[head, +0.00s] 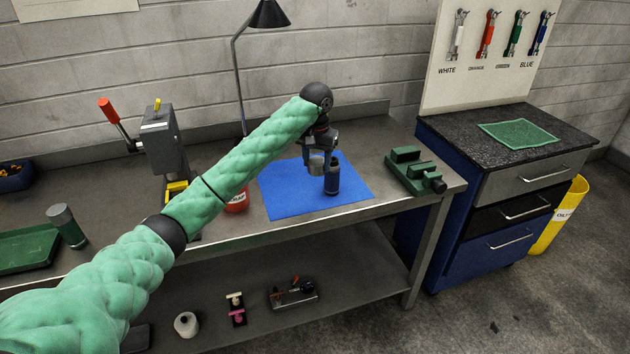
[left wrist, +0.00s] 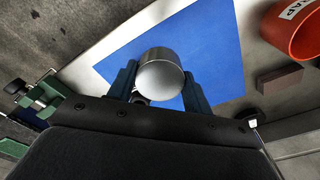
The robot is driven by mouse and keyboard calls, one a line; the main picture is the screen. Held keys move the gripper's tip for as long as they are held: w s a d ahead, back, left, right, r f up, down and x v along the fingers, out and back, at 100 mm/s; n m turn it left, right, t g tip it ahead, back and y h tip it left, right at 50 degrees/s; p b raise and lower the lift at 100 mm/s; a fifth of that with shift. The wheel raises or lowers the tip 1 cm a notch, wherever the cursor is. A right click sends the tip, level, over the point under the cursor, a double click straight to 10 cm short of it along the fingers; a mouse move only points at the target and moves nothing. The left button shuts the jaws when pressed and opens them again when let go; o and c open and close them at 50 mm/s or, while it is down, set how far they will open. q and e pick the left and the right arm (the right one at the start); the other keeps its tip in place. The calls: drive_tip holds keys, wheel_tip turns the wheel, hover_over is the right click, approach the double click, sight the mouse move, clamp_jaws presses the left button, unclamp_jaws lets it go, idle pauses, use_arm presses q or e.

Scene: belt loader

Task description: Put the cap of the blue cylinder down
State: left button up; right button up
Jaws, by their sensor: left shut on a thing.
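My left gripper (head: 320,160) is shut on a silver-grey cap (head: 315,166), which sits over the blue mat (head: 285,193). In the left wrist view the round cap (left wrist: 160,75) fills the space between my two fingers. The dark blue cylinder (head: 332,180) stands upright on the mat, just right of the cap, with its dark top bare. I cannot tell whether the cap touches the mat. My right gripper is in neither view.
A green vise (head: 412,170) stands right of the mat. A red bin (head: 237,203) and a grey lever press (head: 162,143) stand left. A capped green cylinder (head: 66,227) is by a green tray (head: 28,248). The mat's front part is clear.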

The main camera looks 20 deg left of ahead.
use_arm(q)
drive_tip(key=w+a+f+m, duration=0.3)
drive_tip(key=w+a+m, duration=0.4)
drive_tip(key=w+m, duration=0.1)
wheel_tip(320, 180, down, 6)
drive_tip(key=p, duration=0.2)
drive_tip(key=shift+w+d+p, duration=0.15)
drive_tip(key=shift+p, duration=0.25)
drive_tip(key=shift+f+p, duration=0.4)
drive_tip(key=shift+f, duration=0.35)
drive_tip(key=shift+f+p, duration=0.35)
drive_tip(key=shift+f, duration=0.9)
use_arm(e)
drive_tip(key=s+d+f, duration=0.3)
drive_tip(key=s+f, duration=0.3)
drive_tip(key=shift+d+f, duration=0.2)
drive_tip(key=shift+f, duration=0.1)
use_arm(q)
drive_tip(key=shift+f, duration=0.35)
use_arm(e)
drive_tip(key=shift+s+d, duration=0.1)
use_arm(q)
drive_tip(key=o, duration=1.2)
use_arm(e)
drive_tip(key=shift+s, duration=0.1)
